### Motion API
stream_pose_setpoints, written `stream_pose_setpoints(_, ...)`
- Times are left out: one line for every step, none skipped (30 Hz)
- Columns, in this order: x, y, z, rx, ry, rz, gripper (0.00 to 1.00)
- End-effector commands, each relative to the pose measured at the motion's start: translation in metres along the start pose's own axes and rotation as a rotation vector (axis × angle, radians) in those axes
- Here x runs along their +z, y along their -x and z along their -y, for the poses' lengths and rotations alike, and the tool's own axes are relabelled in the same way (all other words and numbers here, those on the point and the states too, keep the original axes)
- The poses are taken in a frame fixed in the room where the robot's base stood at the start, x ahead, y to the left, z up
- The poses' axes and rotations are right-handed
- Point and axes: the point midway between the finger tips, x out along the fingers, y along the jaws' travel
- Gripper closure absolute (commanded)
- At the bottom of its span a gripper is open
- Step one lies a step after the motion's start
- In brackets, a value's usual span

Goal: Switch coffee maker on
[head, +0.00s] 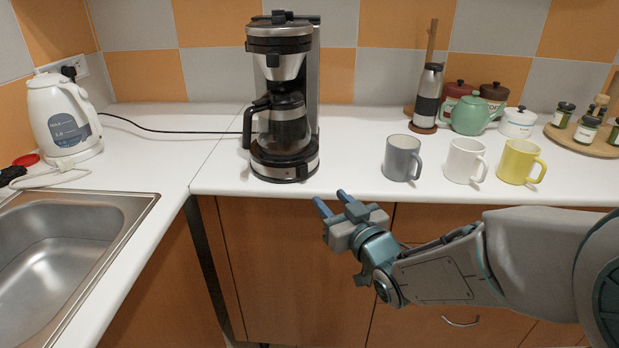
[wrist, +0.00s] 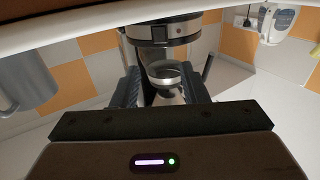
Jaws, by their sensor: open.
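The coffee maker (head: 283,95) stands upright on the white counter, black and steel, with a glass carafe (head: 284,125) in it. A small switch or light shows low on the front of its black base (head: 290,168). My gripper (head: 331,200) is open and empty, in front of the counter edge, below and slightly right of the base and apart from it. In the wrist view the picture is upside down; the coffee maker (wrist: 165,33) shows beyond the blue fingers of my gripper (wrist: 168,92), with the base at the top.
A grey mug (head: 402,158), a white mug (head: 464,160) and a yellow mug (head: 520,162) stand right of the coffee maker. A white kettle (head: 63,115) and a steel sink (head: 70,245) are at left.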

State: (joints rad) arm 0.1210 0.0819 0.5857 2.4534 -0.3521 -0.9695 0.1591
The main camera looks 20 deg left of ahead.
Motion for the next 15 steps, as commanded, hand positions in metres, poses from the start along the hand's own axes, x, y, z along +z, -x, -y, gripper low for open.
stream_pose_setpoints(0.002, -0.01, 0.001, -0.003, -0.003, 0.001, 0.6)
stream_pose_setpoints(0.001, -0.016, 0.001, -0.003, -0.003, -0.001, 0.6)
stream_pose_setpoints(0.002, -0.023, 0.0, -0.002, -0.004, 0.0, 0.6)
stream_pose_setpoints(0.002, -0.029, 0.0, -0.002, -0.002, 0.001, 0.6)
stream_pose_setpoints(0.002, -0.035, 0.0, -0.002, -0.004, 0.001, 0.6)
stream_pose_setpoints(0.001, -0.042, 0.0, -0.001, -0.003, 0.0, 0.6)
stream_pose_setpoints(0.001, -0.048, 0.0, -0.002, -0.003, 0.0, 0.6)
stream_pose_setpoints(0.002, -0.054, 0.001, -0.002, -0.003, 0.001, 0.6)
stream_pose_setpoints(0.001, -0.061, 0.001, -0.002, -0.003, 0.0, 0.6)
stream_pose_setpoints(0.001, -0.067, 0.0, -0.001, -0.004, 0.001, 0.6)
stream_pose_setpoints(0.001, -0.072, 0.0, -0.001, -0.003, 0.001, 0.6)
stream_pose_setpoints(0.001, -0.079, 0.001, -0.002, -0.002, 0.001, 0.6)
stream_pose_setpoints(0.001, -0.083, 0.001, -0.002, -0.002, 0.001, 0.6)
stream_pose_setpoints(0.001, -0.088, 0.001, -0.001, -0.003, 0.001, 0.6)
stream_pose_setpoints(0.001, -0.093, 0.0, 0.0, -0.002, 0.002, 0.6)
